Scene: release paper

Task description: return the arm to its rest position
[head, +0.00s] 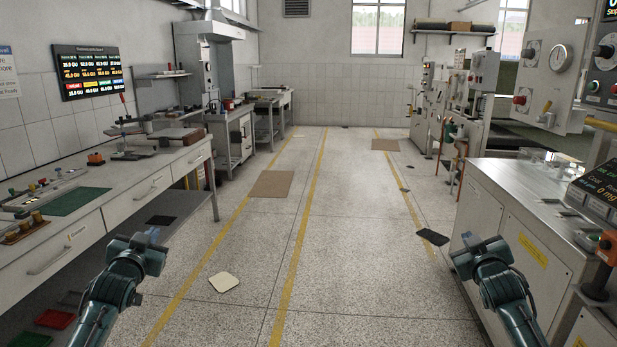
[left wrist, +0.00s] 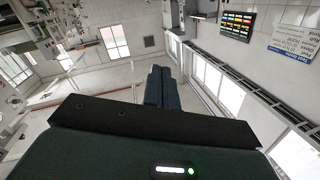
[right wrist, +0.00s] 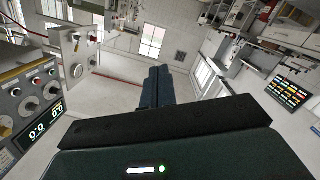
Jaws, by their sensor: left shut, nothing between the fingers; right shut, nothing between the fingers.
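My left gripper (head: 152,237) is at the lower left of the head view, over the aisle floor beside the left workbench. Its fingers show pressed together and empty in the left wrist view (left wrist: 160,87). My right gripper (head: 462,247) is at the lower right of the head view, beside the metal cabinet on the right. Its fingers show pressed together and empty in the right wrist view (right wrist: 155,87). Both arms are bent and raised, one on each side of the aisle. Neither gripper appears to touch anything.
A long workbench (head: 150,184) with tools and trays lines the left. A metal cabinet (head: 500,205) with control panels lines the right. A pale square pad (head: 224,282) and a dark slab (head: 432,237) lie on the floor. The middle of the aisle is clear.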

